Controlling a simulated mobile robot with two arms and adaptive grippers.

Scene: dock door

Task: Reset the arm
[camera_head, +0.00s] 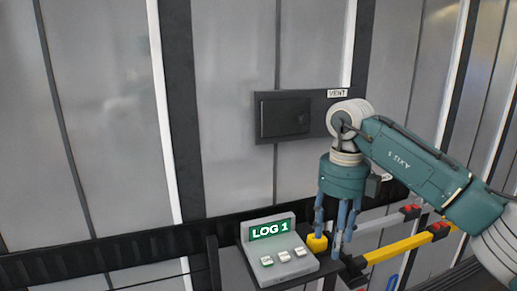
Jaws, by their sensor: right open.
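My right arm (415,165), teal with pale joints, comes in from the right and bends down at the wrist. My right gripper (335,238) points down with its blue-grey fingers apart. It is open, and I see nothing held between the fingers. One fingertip overlaps a small yellow knob (317,243) in the picture; I cannot tell whether they touch. The gripper is just right of a grey console (280,268) whose green display reads "LOG 1". My left gripper is not in view.
A dark panel (285,118) labelled "VENT" is on the grey wall, behind and left of my wrist. A yellow bar (400,249) and a grey bar (381,222), both with red ends, stick out at the lower right. A dark rail (110,255) runs along the wall at left.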

